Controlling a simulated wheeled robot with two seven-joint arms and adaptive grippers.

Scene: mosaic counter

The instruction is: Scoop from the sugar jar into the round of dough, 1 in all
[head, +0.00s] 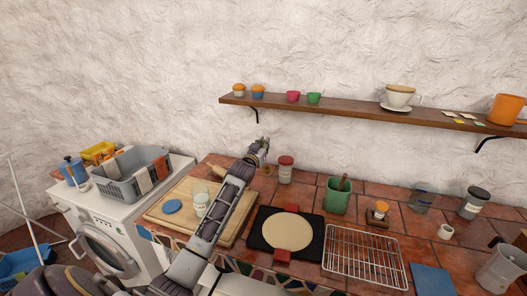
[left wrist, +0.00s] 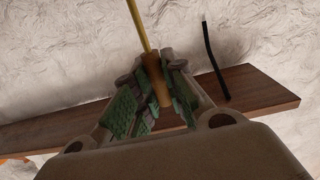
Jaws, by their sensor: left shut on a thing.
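My left gripper (head: 258,152) is raised above the back of the counter, left of the red-lidded jar (head: 285,168). In the left wrist view its fingers (left wrist: 156,75) are shut on a wooden handle (left wrist: 155,85) with a brass rod (left wrist: 138,25), likely the scoop; its bowl is out of view. The round of dough (head: 288,231) lies flat and pale on a black mat or tray (head: 258,240). A glass jar (head: 201,203) with a pale label stands on the wooden board, a blue lid (head: 172,206) beside it. I cannot read which jar is sugar. My right gripper is not in view.
The wooden board (head: 160,216) lies left of the dough. A green crock (head: 337,197), a wire rack (head: 365,257) and a blue mat (head: 432,279) stand or lie to the right. A wooden shelf (head: 350,109) with cups runs along the wall above; it also shows behind the gripper.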

